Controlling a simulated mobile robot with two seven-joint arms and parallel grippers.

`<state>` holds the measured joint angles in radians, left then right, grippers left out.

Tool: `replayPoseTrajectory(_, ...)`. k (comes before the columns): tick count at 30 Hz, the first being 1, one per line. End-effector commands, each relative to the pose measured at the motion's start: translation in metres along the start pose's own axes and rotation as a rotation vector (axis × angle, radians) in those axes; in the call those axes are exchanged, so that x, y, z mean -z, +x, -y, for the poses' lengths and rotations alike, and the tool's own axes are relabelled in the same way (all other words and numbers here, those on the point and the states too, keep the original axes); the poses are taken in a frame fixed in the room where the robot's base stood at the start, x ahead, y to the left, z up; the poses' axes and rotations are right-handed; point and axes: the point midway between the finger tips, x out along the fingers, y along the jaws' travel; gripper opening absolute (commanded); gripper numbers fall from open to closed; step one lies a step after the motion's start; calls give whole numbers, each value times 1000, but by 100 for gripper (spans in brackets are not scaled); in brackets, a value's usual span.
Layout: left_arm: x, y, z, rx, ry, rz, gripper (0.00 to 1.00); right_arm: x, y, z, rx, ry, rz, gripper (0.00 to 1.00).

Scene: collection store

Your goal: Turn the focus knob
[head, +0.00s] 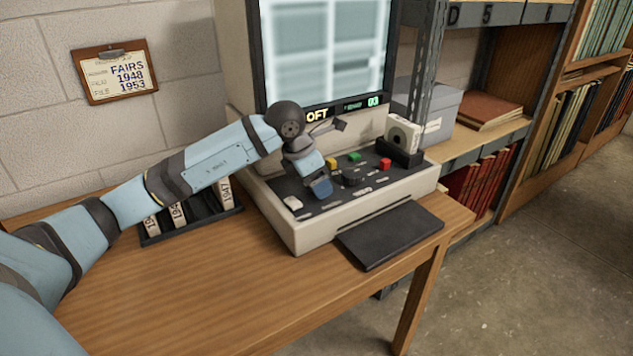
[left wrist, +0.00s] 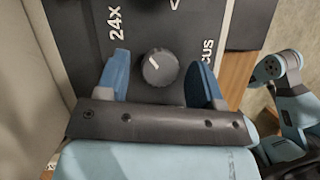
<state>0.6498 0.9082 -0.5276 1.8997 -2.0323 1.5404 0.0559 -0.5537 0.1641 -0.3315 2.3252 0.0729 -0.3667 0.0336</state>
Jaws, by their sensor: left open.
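The focus knob (left wrist: 157,69) is a small dark round knob with a white pointer line, on the black panel of the film reader (head: 277,226). Letters ending in "CUS" are printed to its right in the left wrist view. My left gripper (left wrist: 161,74) is open, with one blue finger on each side of the knob and visible gaps between. In the head view my left gripper (head: 319,187) is low over the panel's front left part. There the arm and gripper hide part of the panel, and I cannot tell the focus knob apart.
Yellow, green and red buttons (head: 385,164) and a dark knob (head: 352,177) are on the panel. A black tray (head: 390,234) juts out in front. A rack of film boxes (head: 190,225) is left, under my arm. The wooden table (head: 190,300) is clear in front.

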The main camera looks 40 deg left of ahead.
Motion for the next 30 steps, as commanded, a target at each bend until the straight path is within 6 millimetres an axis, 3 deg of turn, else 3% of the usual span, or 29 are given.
replayPoseTrajectory(7,0,0,0,0,0,0,59,1,0,1,3,0,-2,43)
replayPoseTrajectory(13,0,0,0,0,0,0,14,1,0,1,2,-1,0,43)
replayPoseTrajectory(18,0,-1,-1,11,25,-1,14,1,-1,0,0,-3,2,43)
replayPoseTrajectory(30,-1,0,-2,131,315,-1,14,-5,-2,-6,-15,-12,35,43)
